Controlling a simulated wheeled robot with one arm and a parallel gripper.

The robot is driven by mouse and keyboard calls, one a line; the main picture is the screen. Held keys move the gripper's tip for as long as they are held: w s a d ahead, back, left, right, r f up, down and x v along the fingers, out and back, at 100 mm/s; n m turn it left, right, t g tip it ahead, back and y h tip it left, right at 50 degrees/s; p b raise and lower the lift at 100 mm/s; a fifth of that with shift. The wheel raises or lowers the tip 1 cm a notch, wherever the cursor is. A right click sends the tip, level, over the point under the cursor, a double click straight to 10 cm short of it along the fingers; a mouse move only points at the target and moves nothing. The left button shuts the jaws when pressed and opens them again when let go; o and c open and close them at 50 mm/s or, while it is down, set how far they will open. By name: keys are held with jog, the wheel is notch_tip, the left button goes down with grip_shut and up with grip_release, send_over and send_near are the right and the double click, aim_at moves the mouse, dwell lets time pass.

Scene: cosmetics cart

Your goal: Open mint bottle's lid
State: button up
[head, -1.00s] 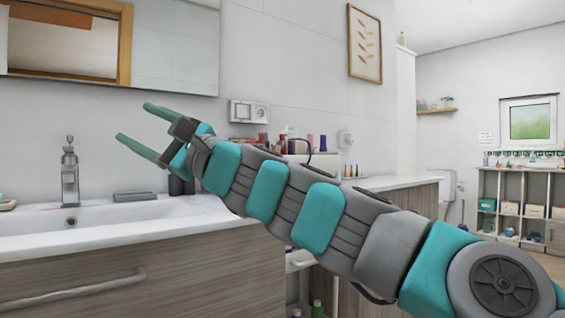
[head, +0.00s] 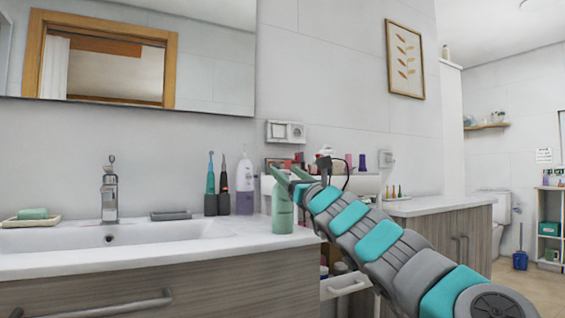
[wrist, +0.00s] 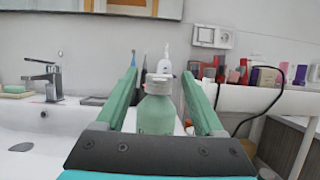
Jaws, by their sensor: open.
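The mint bottle (wrist: 156,116) stands upright in the wrist view, with a pale grey-white lid (wrist: 158,84) on top. In the head view the mint bottle (head: 282,212) stands near the right end of the sink counter, its top partly hidden by my gripper. My gripper (head: 287,172) is open and empty. In the wrist view the fingers of my gripper (wrist: 160,76) show on either side of the bottle, with the lid between them. I cannot tell whether they touch it.
A lilac pump bottle (head: 245,187) and two electric toothbrushes stand on the counter (head: 150,262) behind and left. A faucet (head: 110,190) and basin lie further left. A cart shelf (wrist: 270,99) with several cosmetics and a dark cable is at right.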

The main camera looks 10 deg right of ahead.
aim_at(287, 171)
jog(key=shift+p+x, duration=0.9)
jog(key=shift+x, duration=0.95)
jog(key=shift+r, duration=0.1)
grip_shut()
